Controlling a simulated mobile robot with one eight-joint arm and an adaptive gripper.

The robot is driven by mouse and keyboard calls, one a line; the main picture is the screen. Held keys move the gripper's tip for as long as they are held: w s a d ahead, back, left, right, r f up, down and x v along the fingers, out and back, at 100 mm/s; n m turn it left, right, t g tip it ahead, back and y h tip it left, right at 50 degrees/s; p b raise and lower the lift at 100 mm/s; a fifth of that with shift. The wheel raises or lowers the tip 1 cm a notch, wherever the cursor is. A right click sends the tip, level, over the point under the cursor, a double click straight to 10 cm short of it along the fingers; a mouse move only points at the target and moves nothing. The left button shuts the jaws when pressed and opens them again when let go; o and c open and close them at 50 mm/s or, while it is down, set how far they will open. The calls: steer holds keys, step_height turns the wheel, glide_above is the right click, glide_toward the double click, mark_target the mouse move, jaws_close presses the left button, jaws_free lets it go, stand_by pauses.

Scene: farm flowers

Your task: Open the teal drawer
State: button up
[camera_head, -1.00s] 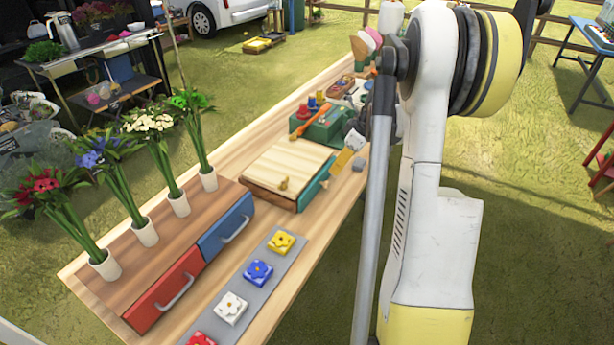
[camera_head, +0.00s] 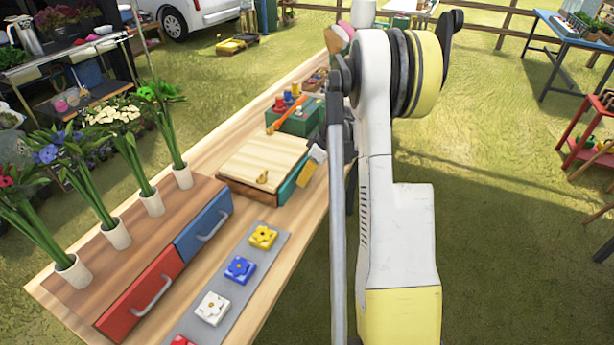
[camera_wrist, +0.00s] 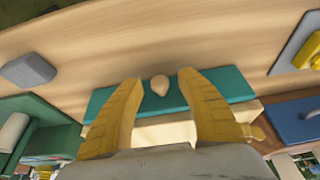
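The teal drawer (camera_head: 290,188) is in the side of a wooden box (camera_head: 262,160) with a pale lid. In the wrist view its teal front (camera_wrist: 222,84) runs across the middle, with a small round pale knob (camera_wrist: 160,86) on it. My gripper (camera_wrist: 160,78) is open, its two yellow fingers apart, one on each side of the knob in the picture. I cannot tell whether either finger touches the knob. In the head view my gripper (camera_head: 303,178) is close beside the drawer front, partly hidden by my arm. I see no gap showing the drawer pulled out.
A red drawer (camera_head: 140,293) and a blue drawer (camera_head: 204,228) are nearer, under several flower vases. A grey strip (camera_head: 240,290) carries flower tiles. A green box (camera_head: 297,118) stands beyond. A grey block (camera_wrist: 28,71) lies on the table in the wrist view.

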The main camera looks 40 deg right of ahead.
jaws_close()
steer(key=s+d, duration=0.4)
steer(key=s, duration=0.7)
steer(key=shift+s+d, duration=0.3)
steer(key=shift+d, duration=0.1)
jaws_free()
steer(key=v, duration=1.2)
